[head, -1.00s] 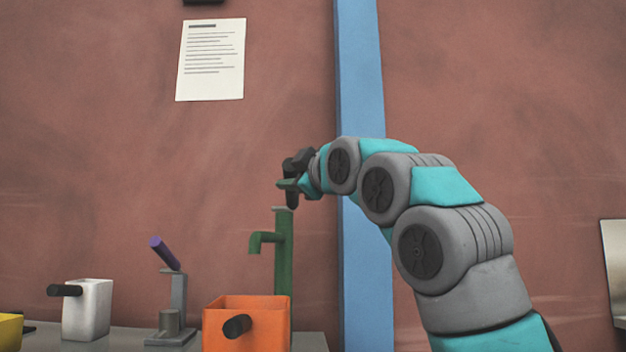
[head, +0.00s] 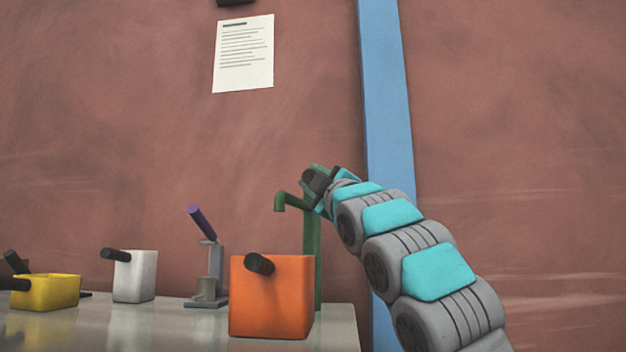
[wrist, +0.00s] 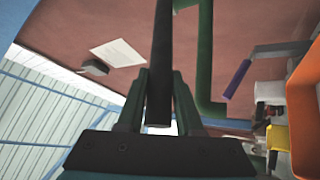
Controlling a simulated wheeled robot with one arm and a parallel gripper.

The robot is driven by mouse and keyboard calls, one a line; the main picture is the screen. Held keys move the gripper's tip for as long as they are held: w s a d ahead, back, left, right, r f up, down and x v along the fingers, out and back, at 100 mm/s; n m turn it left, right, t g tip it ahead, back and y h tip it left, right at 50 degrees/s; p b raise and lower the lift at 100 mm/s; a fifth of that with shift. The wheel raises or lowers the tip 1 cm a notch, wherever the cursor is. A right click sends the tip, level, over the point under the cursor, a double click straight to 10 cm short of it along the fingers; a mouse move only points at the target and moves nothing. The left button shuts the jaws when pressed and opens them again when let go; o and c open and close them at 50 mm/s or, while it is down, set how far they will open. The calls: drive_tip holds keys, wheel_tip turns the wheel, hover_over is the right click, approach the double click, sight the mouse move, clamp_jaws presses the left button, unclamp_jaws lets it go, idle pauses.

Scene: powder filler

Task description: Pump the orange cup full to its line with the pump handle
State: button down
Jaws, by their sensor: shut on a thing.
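The green pump (head: 309,235) stands on the table near its right end, with its spout (head: 280,202) pointing left and down. My gripper (head: 317,182) is at the top of the pump. In the wrist view my gripper (wrist: 159,85) is shut on the dark bar of the pump handle (wrist: 162,50). The orange cup (head: 272,298), with a black handle, stands upright in front of the pump, and the spout shows above it. Part of the cup also shows at the right of the wrist view (wrist: 307,100). Its inside, fill level and line are hidden.
To the left stand a grey stand with a purple lever (head: 202,222), a white cup (head: 134,276) and a yellow cup (head: 45,291). The table (head: 340,325) ends just right of the pump. A blue post (head: 388,120) rises behind my arm.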

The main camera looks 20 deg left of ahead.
drive_tip(key=c, duration=0.6)
unclamp_jaws()
drive_tip(key=shift+s, duration=0.1)
drive_tip(key=b+v, duration=0.3)
drive_tip(key=v, duration=0.4)
drive_tip(key=shift+s+d+f, duration=0.1)
drive_tip(key=shift+d+f, duration=0.05)
drive_tip(key=shift+d, duration=0.1)
